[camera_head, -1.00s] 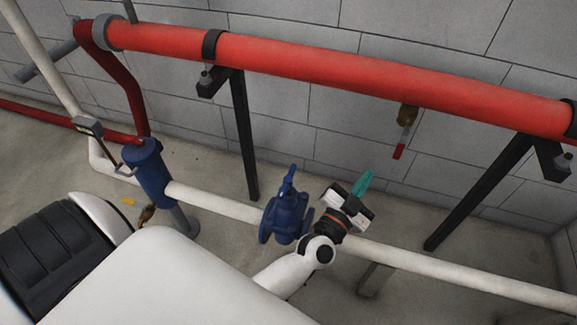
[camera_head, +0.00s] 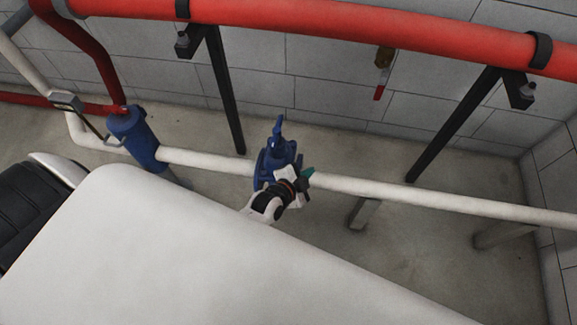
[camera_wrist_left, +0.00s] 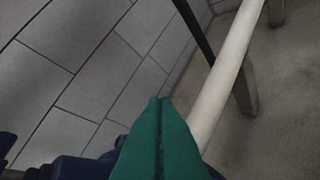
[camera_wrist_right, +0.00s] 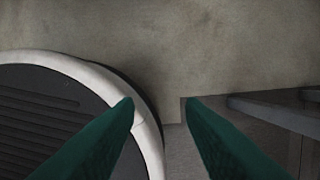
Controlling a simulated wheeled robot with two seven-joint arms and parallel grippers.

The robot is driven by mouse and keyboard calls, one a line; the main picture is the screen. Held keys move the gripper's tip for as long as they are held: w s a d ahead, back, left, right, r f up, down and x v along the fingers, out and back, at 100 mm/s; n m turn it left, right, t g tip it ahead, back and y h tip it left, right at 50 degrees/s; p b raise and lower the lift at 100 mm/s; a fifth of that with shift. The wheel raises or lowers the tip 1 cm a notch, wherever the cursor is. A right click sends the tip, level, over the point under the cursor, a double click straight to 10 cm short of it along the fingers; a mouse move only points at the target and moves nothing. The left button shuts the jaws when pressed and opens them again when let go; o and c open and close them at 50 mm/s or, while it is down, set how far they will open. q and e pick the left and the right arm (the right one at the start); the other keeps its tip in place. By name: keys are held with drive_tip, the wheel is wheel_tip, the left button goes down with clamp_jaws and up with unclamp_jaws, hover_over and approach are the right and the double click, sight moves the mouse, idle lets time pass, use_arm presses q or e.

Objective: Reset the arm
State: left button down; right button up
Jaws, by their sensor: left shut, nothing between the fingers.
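My left gripper (camera_head: 306,174) has teal fingers and is near the blue valve (camera_head: 277,158) on the white pipe, just to its right in the head view. In the left wrist view its fingers (camera_wrist_left: 160,103) are pressed together with nothing between them. Blue valve parts (camera_wrist_left: 60,168) show at the lower left there. My left arm's wrist partly hides the valve in the head view. My right gripper (camera_wrist_right: 160,102) shows only in the right wrist view. Its two teal fingers are wide apart and empty, above the floor.
A blue cylinder (camera_head: 136,138) stands at the left. A valve with a red handle (camera_head: 380,75) hangs below the red pipe. Floor (camera_head: 460,255) is clear at the right.

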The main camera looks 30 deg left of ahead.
use_arm(q)
drive_tip(key=shift+g+y, duration=0.4)
drive_tip(key=shift+g, duration=0.5)
drive_tip(key=shift+s+a+f+p, duration=0.2)
drive_tip(key=shift+s+a+f, duration=0.5)
drive_tip(key=shift+s+f, duration=0.15)
drive_tip(key=shift+s+a+f+p, duration=0.15)
drive_tip(key=shift+s+a+f, duration=0.55)
drive_tip(key=shift+s+f, duration=0.15)
use_arm(e)
drive_tip(key=shift+s+a+r, duration=0.35)
drive_tip(key=shift+r, duration=0.15)
